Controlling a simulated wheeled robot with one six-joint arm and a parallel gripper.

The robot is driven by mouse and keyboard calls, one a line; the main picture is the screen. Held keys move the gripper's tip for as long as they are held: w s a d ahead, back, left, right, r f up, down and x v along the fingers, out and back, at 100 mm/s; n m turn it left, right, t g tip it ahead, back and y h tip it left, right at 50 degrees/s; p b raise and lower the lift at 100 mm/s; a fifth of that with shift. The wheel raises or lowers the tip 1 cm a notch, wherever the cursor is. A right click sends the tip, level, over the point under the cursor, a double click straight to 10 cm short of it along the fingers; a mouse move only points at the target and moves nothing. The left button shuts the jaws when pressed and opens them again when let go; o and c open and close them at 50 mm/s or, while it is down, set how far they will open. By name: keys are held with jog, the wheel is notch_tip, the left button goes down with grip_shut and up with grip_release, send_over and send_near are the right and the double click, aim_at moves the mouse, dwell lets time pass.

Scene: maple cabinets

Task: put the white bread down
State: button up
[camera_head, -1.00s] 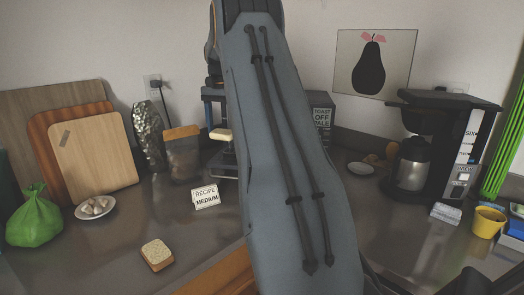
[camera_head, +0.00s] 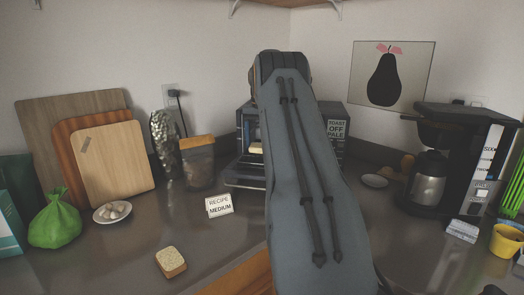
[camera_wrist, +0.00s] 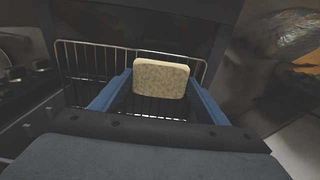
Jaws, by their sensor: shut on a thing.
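A pale slice of bread (camera_wrist: 161,80) is held between the blue fingers of my gripper (camera_wrist: 160,88), which is shut on it. In the wrist view the slice is over the wire rack (camera_wrist: 85,62) of the toaster oven; whether it touches the rack I cannot tell. In the head view a small pale edge of the slice (camera_head: 255,148) shows at the toaster oven (camera_head: 243,118), and my arm hides most of the oven and gripper. A second slice of bread (camera_head: 171,262), with a speckled face, lies on the counter at the front left.
A card reading "RECIPE MEDIUM" (camera_head: 219,206) stands on the counter before the oven. A jar (camera_head: 199,165) is left of it. Cutting boards (camera_head: 112,165), a green bag (camera_head: 56,222) and a dish (camera_head: 112,213) are further left. A coffee maker (camera_head: 430,180) stands at right.

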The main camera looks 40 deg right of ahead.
aim_at(260, 151)
jog(key=shift+f+p, duration=0.6)
jog(key=shift+f, duration=1.3)
jog(key=shift+f, duration=0.1)
jog(key=o, duration=1)
jog(key=shift+o, duration=0.2)
notch_tip(260, 151, up, 12)
jog(key=b, duration=0.3)
jog(key=shift+a+b, duration=0.1)
jog(key=shift+b, duration=0.2)
